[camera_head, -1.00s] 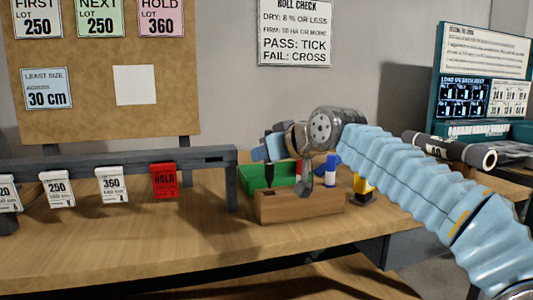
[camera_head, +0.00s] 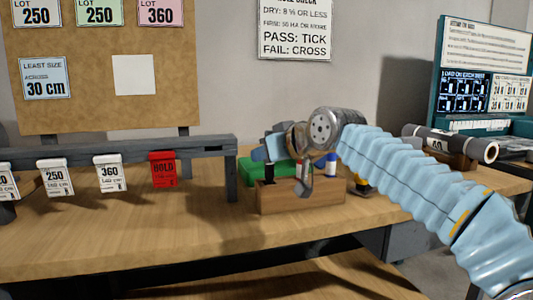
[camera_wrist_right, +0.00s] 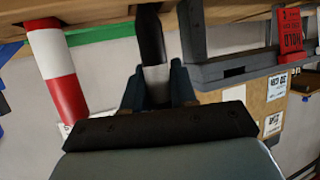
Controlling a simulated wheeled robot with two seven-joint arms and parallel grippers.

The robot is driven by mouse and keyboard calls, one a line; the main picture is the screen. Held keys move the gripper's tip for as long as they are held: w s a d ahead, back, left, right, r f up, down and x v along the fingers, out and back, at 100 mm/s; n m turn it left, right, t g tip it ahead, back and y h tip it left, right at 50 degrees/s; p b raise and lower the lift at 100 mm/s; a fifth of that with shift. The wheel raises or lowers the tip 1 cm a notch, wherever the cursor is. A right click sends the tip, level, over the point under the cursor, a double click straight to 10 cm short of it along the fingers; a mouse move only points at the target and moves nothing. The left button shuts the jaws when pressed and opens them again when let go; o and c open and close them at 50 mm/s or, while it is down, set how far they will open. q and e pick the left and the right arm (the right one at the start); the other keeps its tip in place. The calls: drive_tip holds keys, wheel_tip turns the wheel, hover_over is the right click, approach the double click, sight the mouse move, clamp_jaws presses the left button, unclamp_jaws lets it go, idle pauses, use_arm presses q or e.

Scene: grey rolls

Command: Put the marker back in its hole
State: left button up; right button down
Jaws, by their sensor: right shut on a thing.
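My right gripper (camera_head: 272,153) is above the left end of a wooden block (camera_head: 302,198) on the table. It is shut on a marker (camera_head: 268,172). In the right wrist view the marker (camera_wrist_right: 151,38) has a dark end and a pale part between the fingers (camera_wrist_right: 156,88). The marker is roughly upright, its dark end down at the block's left end; I cannot tell whether it is inside the hole. A red-and-white marker (camera_wrist_right: 57,75) and a white-and-blue marker (camera_head: 331,166) stand at the block. My left gripper is not in view.
A green tray (camera_head: 248,178) lies behind the block. A dark rail (camera_head: 120,157) with white tags and a red HOLD tag (camera_head: 162,170) stands at left. A grey roll (camera_head: 450,145) lies at right. The table's front is clear.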

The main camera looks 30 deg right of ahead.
sight(272, 167)
drive_tip(key=shift+f+b, duration=1.55)
drive_tip(key=shift+f, duration=0.3)
drive_tip(key=c, duration=0.8)
unclamp_jaws()
drive_tip(key=shift+r, duration=0.1)
drive_tip(key=p+v, duration=0.1)
drive_tip(key=v, duration=1.3)
drive_tip(key=shift+w, duration=0.1)
